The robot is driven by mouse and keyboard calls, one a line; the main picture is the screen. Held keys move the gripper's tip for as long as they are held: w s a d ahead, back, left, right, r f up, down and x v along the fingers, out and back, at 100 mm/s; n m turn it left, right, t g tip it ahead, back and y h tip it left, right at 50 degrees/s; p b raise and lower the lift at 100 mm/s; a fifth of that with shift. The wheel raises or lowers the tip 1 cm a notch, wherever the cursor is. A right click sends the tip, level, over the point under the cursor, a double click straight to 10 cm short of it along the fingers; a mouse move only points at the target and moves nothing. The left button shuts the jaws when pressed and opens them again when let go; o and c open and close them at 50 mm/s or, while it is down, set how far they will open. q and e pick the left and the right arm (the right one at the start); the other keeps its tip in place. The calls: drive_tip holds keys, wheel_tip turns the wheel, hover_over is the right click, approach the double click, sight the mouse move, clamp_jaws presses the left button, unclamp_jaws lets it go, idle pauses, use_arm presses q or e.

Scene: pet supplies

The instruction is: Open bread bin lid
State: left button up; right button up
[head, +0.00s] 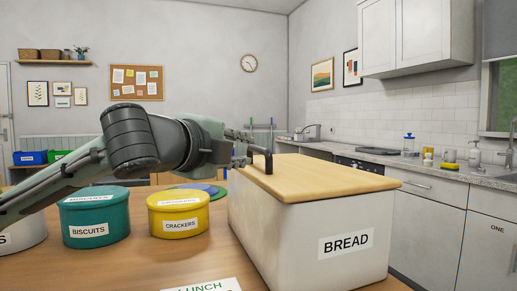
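The bread bin (345,243) is a white box labelled BREAD on the wooden table. Its light wooden lid (320,180) lies flat on top and looks closed. A black handle (268,160) stands up at the lid's left edge. My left arm reaches in from the left, and my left gripper (246,152) is right at the handle, seen small and partly behind its own wrist. I cannot tell whether its fingers touch the handle or are closed on it. My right gripper is not in view.
A teal BISCUITS tin (95,218) and a yellow CRACKERS tin (178,215) stand left of the bin, below my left arm. A LUNCH label (205,287) shows at the table's front. A kitchen counter (430,175) runs behind on the right.

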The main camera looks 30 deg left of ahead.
sight(256, 149)
use_arm(q)
drive_tip(key=w, duration=0.6)
drive_tip(key=shift+w+a+f, duration=0.3)
drive_tip(key=shift+w, duration=0.05)
drive_tip(key=shift+w+a+f, duration=0.1)
drive_tip(key=shift+w, duration=0.6)
clamp_jaws()
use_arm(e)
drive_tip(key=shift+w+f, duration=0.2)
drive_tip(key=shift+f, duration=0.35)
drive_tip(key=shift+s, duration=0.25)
